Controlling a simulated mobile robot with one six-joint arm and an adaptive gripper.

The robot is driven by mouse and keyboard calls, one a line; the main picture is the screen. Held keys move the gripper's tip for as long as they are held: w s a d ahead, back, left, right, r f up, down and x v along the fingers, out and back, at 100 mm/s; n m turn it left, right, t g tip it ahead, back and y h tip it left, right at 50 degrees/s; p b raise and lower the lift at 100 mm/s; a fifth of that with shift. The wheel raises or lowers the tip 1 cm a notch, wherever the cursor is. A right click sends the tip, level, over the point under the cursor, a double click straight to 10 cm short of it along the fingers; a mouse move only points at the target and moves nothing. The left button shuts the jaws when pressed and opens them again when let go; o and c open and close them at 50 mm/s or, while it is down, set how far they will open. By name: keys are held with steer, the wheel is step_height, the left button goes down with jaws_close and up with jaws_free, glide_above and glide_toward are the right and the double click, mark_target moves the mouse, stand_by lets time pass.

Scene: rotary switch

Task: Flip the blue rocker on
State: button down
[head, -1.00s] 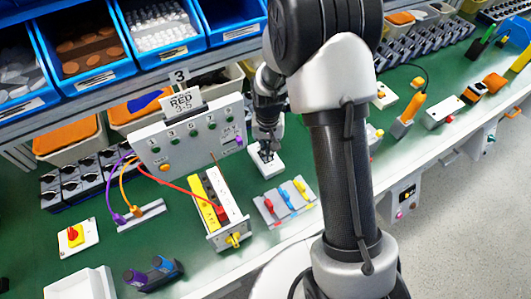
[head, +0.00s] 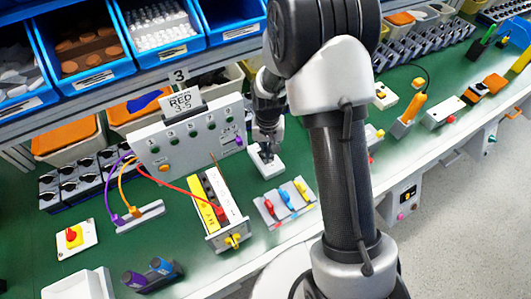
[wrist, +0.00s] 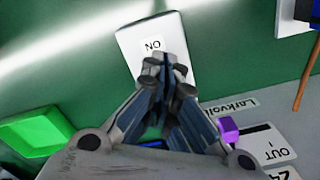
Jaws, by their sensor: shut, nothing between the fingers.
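A white switch box (head: 272,170) stands on the green bench, left of my arm in the head view. The wrist view shows its white face (wrist: 178,32) with an "ON" label near one end. My gripper (wrist: 162,62) is shut and empty, its fingertips over the box just beside that label. In the head view my gripper (head: 266,150) points down at the box. The fingers hide the rocker itself, so I cannot tell its colour or tilt, nor whether the fingertips touch it.
A grey panel (head: 150,147) with several buttons and cables stands left of the box. A yellow-and-white block (head: 203,208) and a plate with coloured levers (head: 267,211) sit in front. A green tray (wrist: 40,130) shows in the wrist view.

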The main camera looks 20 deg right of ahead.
steer(key=shift+r+p, duration=2.5)
steer(key=shift+r, duration=1)
steer(key=s+r+n+t, duration=0.1)
steer(key=s+r, duration=0.3)
steer(key=r, duration=0.5)
steer(key=s+r+t, duration=0.1)
steer(key=s+r, duration=0.2)
steer(key=r, duration=0.6)
steer(key=s+r+n+t, duration=0.1)
steer(key=s+r, duration=0.3)
steer(key=s, duration=0.4)
steer(key=s+r+n+t, duration=0.1)
steer(key=s+r, duration=0.3)
steer(key=s, duration=0.4)
steer(key=shift+s+a+t, duration=0.15)
steer(key=shift+s+t, duration=0.15)
steer(key=shift+r, duration=0.1)
